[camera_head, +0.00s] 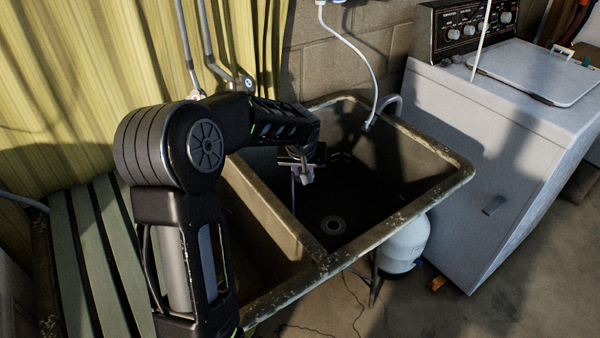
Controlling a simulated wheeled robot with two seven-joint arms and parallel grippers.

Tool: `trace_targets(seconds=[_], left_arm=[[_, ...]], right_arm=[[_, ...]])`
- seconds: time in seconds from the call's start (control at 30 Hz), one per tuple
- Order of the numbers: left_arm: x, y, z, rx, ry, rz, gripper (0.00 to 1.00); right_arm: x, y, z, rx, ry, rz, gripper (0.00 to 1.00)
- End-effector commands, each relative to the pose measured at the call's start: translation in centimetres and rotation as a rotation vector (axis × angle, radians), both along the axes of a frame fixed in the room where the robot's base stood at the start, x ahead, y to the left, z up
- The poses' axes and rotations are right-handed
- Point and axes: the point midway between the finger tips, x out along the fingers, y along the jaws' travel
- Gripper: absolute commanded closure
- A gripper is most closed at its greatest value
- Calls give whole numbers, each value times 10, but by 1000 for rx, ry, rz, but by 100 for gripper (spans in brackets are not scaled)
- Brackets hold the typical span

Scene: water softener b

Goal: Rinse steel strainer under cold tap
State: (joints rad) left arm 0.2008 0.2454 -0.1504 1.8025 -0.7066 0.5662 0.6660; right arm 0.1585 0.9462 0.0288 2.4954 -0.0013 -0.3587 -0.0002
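The double-basin utility sink (398,240) stands in the middle, its right basin open to view. A small round steel piece (333,225) lies on that basin's floor; I cannot tell whether it is the strainer or the drain fitting. My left arm reaches across the left basin, and my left gripper (306,178) points down over the right basin, above and left of the round piece and apart from it. Its fingers are small and dark, with a pale part among them, so its opening is unclear. No tap spout shows clearly; my arm covers the sink's back left. My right gripper is out of view.
A white washing machine (470,135) stands close to the sink's right side. A white tank (405,245) stands below.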

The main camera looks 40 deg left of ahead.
Motion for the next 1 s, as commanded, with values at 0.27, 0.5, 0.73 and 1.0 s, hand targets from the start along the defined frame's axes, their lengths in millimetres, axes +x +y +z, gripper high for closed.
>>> trace_targets(seconds=[0.27,0.5,0.73,1.0], left_arm=[[-4,-25,-3,0,-1,-1,100],[-7,-45,-3,1,-2,-2,100],[-11,-62,-2,1,-1,-1,100],[-12,-64,0,1,1,0,100]], right_arm=[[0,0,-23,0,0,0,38],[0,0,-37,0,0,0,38],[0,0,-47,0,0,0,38],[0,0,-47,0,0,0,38]])
